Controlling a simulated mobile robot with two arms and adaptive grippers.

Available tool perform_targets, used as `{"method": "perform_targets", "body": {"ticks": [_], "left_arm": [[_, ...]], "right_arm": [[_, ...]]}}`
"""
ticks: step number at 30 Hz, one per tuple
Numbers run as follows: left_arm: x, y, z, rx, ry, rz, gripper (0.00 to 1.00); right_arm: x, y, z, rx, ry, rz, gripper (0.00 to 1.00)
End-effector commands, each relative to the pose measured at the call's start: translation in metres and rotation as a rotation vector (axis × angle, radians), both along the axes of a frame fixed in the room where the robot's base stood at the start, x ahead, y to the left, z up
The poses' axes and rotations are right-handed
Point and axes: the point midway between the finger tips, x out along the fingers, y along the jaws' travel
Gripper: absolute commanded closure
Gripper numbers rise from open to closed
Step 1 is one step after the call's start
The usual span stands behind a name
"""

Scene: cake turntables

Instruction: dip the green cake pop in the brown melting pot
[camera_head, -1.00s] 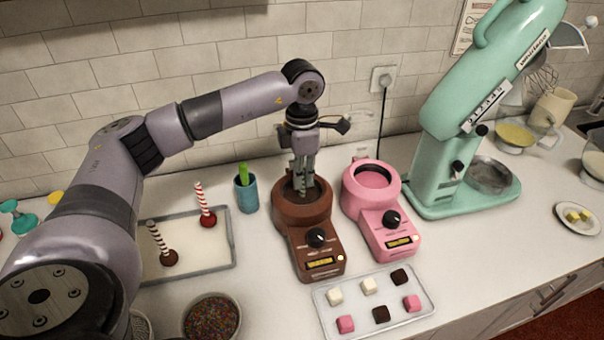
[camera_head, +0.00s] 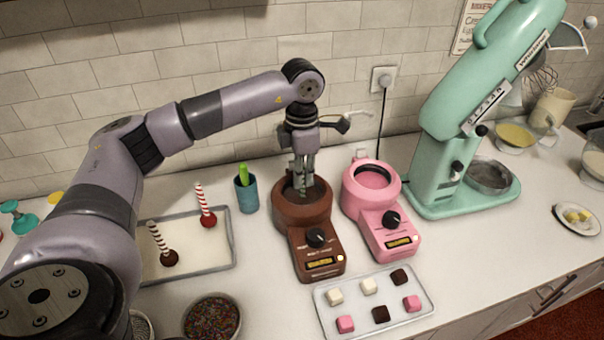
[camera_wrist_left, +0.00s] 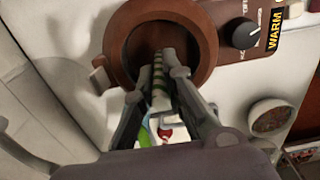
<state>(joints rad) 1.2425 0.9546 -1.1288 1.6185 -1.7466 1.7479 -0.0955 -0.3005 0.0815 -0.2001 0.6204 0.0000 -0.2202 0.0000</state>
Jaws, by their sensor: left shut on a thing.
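The brown melting pot (camera_head: 304,216) stands on the counter, its round bowl toward the wall and its dial and lit display toward me. My left gripper (camera_head: 304,183) points down over the bowl, its fingertips at the opening. It is shut on a green-and-dark striped stick, the green cake pop (camera_wrist_left: 158,72), which also shows in the wrist view with the brown pot's rim (camera_wrist_left: 207,50) around it. The stick reaches down into the bowl. The ball of the cake pop is not visible, so I cannot tell how deep it sits. My right gripper is out of view.
A pink melting pot (camera_head: 386,210) stands close on the right. A blue cup (camera_head: 246,195) and a tray (camera_head: 228,266) with two other cake pops are on the left. A bowl of sprinkles (camera_head: 212,316) and a tray of cubes (camera_head: 425,318) lie in front.

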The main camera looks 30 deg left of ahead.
Motion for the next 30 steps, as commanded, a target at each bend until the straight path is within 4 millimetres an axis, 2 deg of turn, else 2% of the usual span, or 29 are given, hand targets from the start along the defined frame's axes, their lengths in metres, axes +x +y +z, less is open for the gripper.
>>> {"method": "perform_targets", "body": {"ticks": [30], "left_arm": [[0.000, 0.000, 0.043, -0.001, -0.002, 0.000, 1.00]], "right_arm": [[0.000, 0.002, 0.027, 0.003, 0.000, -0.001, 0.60]]}}
